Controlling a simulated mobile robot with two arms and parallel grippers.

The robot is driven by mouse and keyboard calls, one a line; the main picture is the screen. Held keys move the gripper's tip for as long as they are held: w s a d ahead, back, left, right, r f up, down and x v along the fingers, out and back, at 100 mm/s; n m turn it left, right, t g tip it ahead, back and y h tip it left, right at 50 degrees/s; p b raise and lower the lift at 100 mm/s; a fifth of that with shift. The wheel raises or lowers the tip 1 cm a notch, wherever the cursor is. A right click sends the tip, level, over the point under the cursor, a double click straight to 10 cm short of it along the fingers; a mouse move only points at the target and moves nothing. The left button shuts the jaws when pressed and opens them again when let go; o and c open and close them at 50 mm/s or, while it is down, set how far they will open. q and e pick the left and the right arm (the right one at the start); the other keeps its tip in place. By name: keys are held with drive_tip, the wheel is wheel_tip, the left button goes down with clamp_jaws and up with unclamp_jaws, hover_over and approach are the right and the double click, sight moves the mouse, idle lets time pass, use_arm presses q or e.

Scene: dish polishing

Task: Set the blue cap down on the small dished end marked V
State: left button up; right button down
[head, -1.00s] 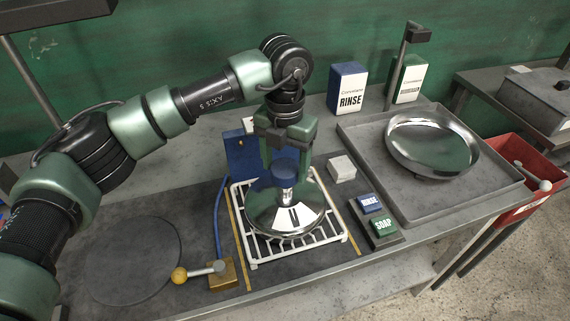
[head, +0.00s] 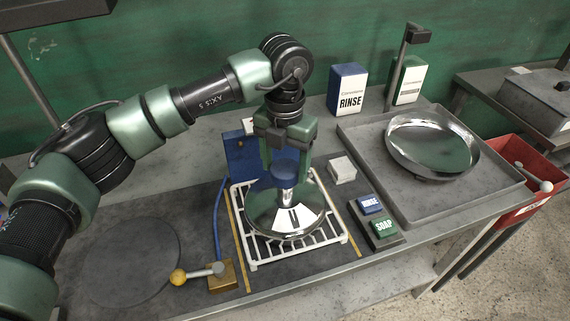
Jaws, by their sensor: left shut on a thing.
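My left gripper (head: 286,163) points down over the white rack, shut on the blue cap (head: 286,172). A shiny domed dished end (head: 290,222) lies on the rack directly under the cap. A narrow bright shape shows between cap and dome; I cannot tell whether it is a part or a reflection, nor whether the cap touches the dome. Dark strokes show on the dome, but I cannot read a V. A larger shiny dish (head: 432,148) lies in the grey tray at the right. My right gripper is not in view.
The white wire rack (head: 251,262) stands on the dark bench mat. A brass-based lever (head: 221,272) and a grey disc (head: 130,260) are to the left. RINSE and SOAP blocks (head: 377,219), a white block (head: 342,169) and the grey tray (head: 400,216) are to the right.

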sight(285, 168)
use_arm(q)
drive_tip(key=shift+f+b, duration=1.5)
drive_tip(key=shift+f, duration=0.15)
drive_tip(key=o, duration=1.4)
wheel_tip(285, 168, up, 7)
drive_tip(key=shift+f+b, duration=0.2)
drive_tip(key=shift+b, duration=0.6)
drive_tip(key=shift+r, duration=0.65)
